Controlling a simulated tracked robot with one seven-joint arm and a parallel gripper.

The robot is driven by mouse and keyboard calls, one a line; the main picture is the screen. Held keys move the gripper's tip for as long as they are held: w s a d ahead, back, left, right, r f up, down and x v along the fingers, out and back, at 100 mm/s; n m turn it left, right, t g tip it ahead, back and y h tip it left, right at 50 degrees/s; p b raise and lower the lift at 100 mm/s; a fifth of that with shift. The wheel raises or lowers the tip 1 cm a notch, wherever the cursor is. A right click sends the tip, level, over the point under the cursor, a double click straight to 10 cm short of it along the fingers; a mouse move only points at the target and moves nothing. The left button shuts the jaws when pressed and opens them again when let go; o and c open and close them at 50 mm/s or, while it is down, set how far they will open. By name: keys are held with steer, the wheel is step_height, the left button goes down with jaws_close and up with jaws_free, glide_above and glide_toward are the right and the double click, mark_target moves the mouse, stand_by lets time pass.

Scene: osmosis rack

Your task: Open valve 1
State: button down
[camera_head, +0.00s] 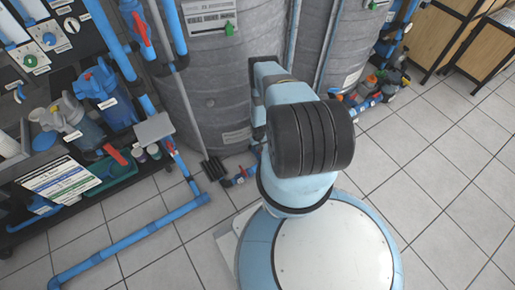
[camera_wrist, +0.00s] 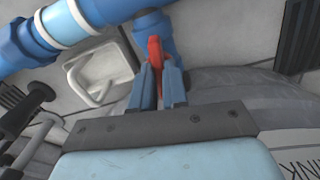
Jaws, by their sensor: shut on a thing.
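In the wrist view a red valve handle (camera_wrist: 155,50) sits on a blue pipe fitting (camera_wrist: 152,22). My gripper (camera_wrist: 158,80) has its two blue-grey fingers on either side of the handle, shut on it. Part of the handle is hidden between the fingers. No number shows on this valve, so I cannot tell from the label which valve it is. In the head view my arm hides the gripper and the held handle.
Large grey tanks (camera_head: 205,85) stand behind my arm. A rack at left holds blue filter housings (camera_head: 98,85). A blue pipe (camera_head: 130,240) runs low over the tiled floor. Another red handle (camera_head: 142,30) shows on an upright pipe. Floor at right (camera_head: 430,170) is clear.

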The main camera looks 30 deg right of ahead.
steer(key=shift+w+n, duration=0.1)
steer(key=shift+n, duration=0.7)
steer(key=c, duration=1.1)
jaws_free()
steer(key=shift+c, duration=0.2)
steer(key=shift+r, duration=0.1)
step_height(320, 180, up, 14)
steer(key=shift+f, duration=0.25)
